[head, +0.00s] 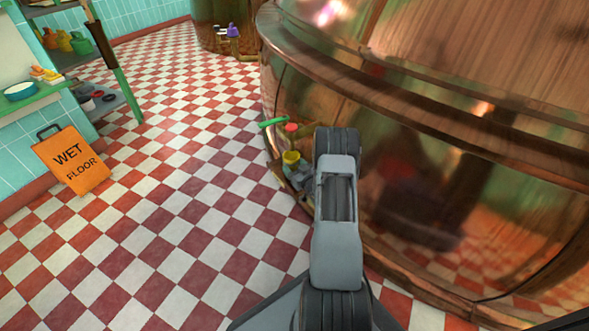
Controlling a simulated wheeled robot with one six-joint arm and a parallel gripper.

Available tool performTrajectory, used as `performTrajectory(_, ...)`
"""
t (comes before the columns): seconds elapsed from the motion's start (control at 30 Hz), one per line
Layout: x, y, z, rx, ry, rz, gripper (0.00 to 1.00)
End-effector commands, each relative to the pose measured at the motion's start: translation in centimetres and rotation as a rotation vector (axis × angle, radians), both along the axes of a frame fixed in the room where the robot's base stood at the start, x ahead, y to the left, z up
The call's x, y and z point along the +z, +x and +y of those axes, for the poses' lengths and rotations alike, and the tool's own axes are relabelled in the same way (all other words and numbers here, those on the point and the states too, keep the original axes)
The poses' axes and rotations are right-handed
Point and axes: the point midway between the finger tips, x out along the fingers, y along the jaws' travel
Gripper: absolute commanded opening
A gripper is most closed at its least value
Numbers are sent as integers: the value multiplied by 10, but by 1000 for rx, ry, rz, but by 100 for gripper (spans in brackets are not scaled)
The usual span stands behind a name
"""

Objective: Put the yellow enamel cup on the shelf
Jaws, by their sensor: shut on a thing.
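The yellow enamel cup (291,158) is near the middle of the head view, in front of the large copper kettle. My gripper (297,172) is just below it in the picture and shut on it. My forearm hides part of the gripper, and the fingertips are too small to see clearly. A shelf unit with a green edge (115,103) stands at the upper left, with dark pots and other ware on its levels. It is well apart from my gripper.
The copper kettle (400,110) fills the right side, close to my arm. A red-topped item (291,127) and a green one (272,122) are beyond the cup. An orange wet-floor sign (73,162) stands at left. The checkered floor between is clear.

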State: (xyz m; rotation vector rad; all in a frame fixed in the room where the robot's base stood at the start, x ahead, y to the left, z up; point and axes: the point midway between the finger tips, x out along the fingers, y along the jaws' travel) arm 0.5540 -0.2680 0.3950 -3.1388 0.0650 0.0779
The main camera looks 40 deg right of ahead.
Motion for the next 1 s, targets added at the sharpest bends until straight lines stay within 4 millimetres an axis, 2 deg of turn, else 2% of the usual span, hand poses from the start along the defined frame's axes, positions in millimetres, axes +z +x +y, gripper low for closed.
performTrajectory(0.13, -5, 0, 0, 0, 0, 0, 42)
performTrajectory(0.17, -4, 0, 0, 0, 0, 0, 68)
performTrajectory(0.43, -3, 0, 0, 1, 0, 1, 94)
performTrajectory(0.77, 1, 0, 2, 3, 0, 1, 94)
performTrajectory(0.87, 2, -11, 1, 0, 1, 3, 94)
performTrajectory(1.0, 4, -37, 1, -3, 3, 4, 94)
